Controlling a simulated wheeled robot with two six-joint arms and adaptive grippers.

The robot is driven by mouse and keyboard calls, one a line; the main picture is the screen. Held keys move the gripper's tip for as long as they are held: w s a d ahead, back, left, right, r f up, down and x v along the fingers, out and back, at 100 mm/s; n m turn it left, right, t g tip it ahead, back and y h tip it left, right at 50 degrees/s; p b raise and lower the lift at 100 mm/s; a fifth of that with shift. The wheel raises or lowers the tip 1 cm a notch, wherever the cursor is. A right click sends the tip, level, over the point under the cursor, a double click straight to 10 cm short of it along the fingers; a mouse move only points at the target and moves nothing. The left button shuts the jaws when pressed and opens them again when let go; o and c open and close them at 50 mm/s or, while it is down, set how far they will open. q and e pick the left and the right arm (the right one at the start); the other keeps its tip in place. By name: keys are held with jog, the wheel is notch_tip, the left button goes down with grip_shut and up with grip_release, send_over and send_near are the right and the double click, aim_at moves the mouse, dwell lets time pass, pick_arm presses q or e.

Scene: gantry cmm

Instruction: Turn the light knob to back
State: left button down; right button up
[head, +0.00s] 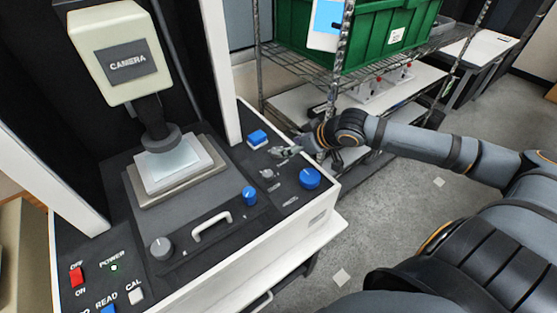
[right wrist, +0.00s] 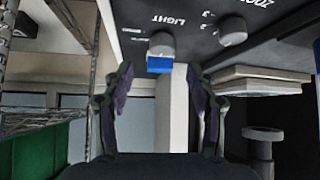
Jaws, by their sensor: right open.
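The light knob (right wrist: 160,45) is a small grey knob beside the upside-down LIGHT label in the right wrist view. It lies just beyond my right gripper's fingertips, roughly centred between them, with a visible gap. In the head view my right gripper (head: 277,153) reaches in from the right, low over the right part of the dark panel (head: 225,160). The right wrist view shows its two fingers apart and nothing between them (right wrist: 160,80). At this size I cannot read the knob's pointer. My left gripper is not in view.
A grey zoom knob (right wrist: 232,31) sits beside the light knob. Nearby are a blue block (head: 257,138) and blue knobs (head: 309,178) (head: 249,196). A white post (head: 219,65) and the camera head (head: 122,55) rise above the panel. A wire shelf holds a green bin (head: 385,35).

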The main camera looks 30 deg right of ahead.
aim_at(276, 150)
jog(key=shift+w+f+b, duration=0.45)
jog(key=shift+f+b, duration=0.1)
jog(key=shift+b, duration=0.25)
jog(key=shift+w+a+f+b, duration=0.2)
jog(key=shift+a+b, duration=0.1)
jog(key=shift+b, duration=0.15)
jog(key=shift+w+a+f, duration=0.1)
jog(key=shift+w+a, duration=0.05)
jog(key=shift+w, duration=0.05)
jog(key=shift+x, duration=2.35)
jog(key=shift+c, duration=0.4)
